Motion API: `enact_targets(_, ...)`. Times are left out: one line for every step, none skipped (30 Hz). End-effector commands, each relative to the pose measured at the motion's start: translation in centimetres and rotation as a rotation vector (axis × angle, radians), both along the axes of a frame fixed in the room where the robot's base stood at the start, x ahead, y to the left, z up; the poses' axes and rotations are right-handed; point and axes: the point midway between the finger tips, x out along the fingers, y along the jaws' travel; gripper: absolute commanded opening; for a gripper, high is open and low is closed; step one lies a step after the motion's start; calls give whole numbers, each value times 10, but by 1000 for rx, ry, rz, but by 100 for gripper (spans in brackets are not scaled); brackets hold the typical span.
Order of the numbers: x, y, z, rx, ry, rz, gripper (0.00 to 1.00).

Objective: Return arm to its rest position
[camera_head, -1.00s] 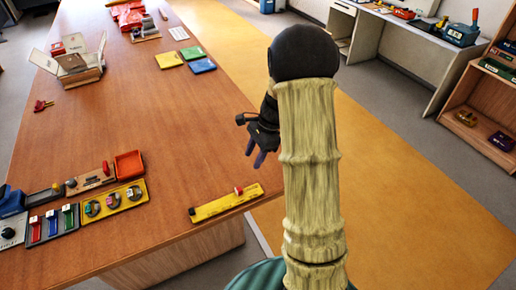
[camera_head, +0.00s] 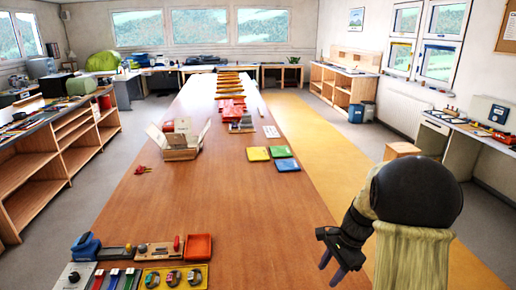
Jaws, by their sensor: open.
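My arm shows at the lower right of the head view, with a black rounded joint (camera_head: 418,190) above a pale yellow sleeve. My gripper (camera_head: 332,268) hangs to the left of that joint, over the right edge of the long wooden table (camera_head: 215,195). Its dark fingers point down, spread apart, with nothing seen between them. The height of the fingers above the table is hard to tell.
A yellow tray of round items (camera_head: 173,278), a red tray (camera_head: 198,247) and a blue device (camera_head: 86,246) sit at the table's near left. An open box (camera_head: 180,152) and coloured pads (camera_head: 271,153) stand farther back. The table's middle is clear.

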Motion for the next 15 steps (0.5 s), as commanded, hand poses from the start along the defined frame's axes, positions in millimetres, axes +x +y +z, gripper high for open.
enact_targets(-12,9,4,-33,-33,91,43)
enact_targets(-20,14,6,-57,-57,155,43)
enact_targets(-30,20,7,-90,-90,247,43)
enact_targets(-38,24,9,-115,-116,320,43)
enact_targets(-47,29,10,-141,-142,394,43)
enact_targets(-58,34,11,-173,-175,494,43)
enact_targets(-66,38,12,-197,-200,569,43)
enact_targets(-74,42,13,-222,-226,646,43)
enact_targets(-84,47,14,-253,-261,749,43)
enact_targets(-92,51,15,-277,-286,827,43)
enact_targets(-100,54,16,-299,-310,901,43)
enact_targets(-109,58,16,-324,-339,992,43)
enact_targets(-116,61,16,-341,-358,1052,43)
enact_targets(-121,64,16,-356,-375,1108,43)
enact_targets(-126,66,17,-373,-395,1169,43)
